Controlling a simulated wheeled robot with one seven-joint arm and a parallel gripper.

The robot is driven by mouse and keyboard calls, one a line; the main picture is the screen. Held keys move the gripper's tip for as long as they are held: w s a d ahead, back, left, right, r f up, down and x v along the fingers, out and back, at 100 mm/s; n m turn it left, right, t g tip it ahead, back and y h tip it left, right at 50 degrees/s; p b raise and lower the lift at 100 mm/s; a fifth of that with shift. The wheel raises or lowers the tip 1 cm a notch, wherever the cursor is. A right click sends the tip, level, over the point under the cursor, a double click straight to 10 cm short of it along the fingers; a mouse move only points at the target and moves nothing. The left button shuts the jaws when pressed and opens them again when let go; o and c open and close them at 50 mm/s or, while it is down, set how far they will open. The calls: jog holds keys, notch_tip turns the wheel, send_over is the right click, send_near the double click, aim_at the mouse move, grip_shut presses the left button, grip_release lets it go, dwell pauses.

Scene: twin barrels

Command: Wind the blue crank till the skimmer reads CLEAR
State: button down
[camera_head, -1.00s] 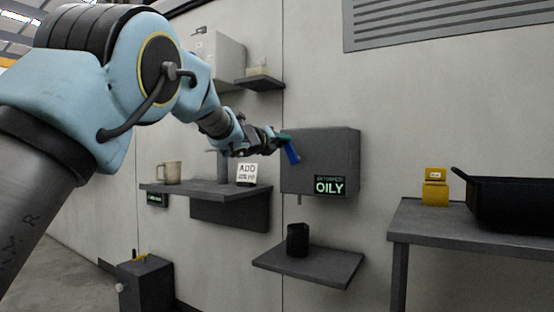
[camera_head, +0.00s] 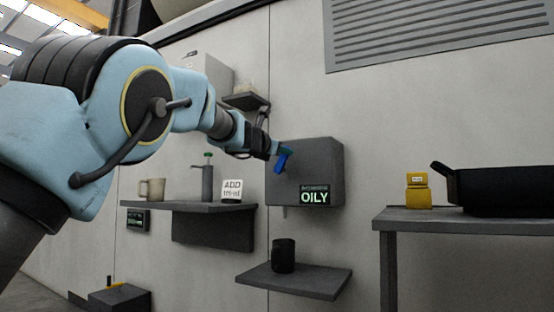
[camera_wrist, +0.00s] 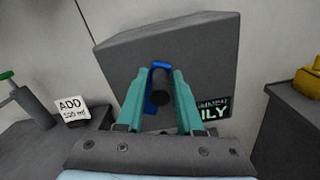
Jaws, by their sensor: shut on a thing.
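The skimmer is a dark grey box (camera_head: 318,160) on the wall, and its display (camera_head: 315,197) reads OILY in green. It also fills the upper middle of the wrist view (camera_wrist: 120,65). The blue crank (camera_head: 281,162) is on the box's left side in the head view. In the wrist view, the blue crank arm (camera_wrist: 160,66) shows behind a dark round handle (camera_wrist: 161,88). My gripper (camera_wrist: 162,85) has its teal fingers on either side of that handle, shut on it. In the head view my gripper (camera_head: 276,152) is at the crank, its fingers mostly hidden.
A dark cup (camera_head: 283,256) stands on a lower shelf (camera_head: 320,282). A table (camera_head: 400,216) at right holds yellow boxes (camera_head: 418,192) and a black tray (camera_head: 500,188).

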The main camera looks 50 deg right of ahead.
jog(key=shift+s+d+f+m+b, duration=0.15)
jog(key=shift+s+f+m+b, duration=0.25)
jog(key=shift+m, duration=0.25)
jog(key=shift+s+d+f+m+b, duration=0.15)
jog(key=shift+s+f+m+b, duration=0.15)
jog(key=shift+s+m+b, duration=0.3)
jog(key=shift+w, duration=0.15)
jog(key=c, duration=0.7)
grip_release()
jog(key=shift+c, duration=0.2)
jog(key=shift+w, duration=0.15)
jog(key=shift+a+r, duration=0.1)
jog(key=b+v, duration=0.2)
jog(key=v, duration=0.8)
jog(key=shift+a+b, duration=0.35)
jog(key=shift+c, duration=0.2)
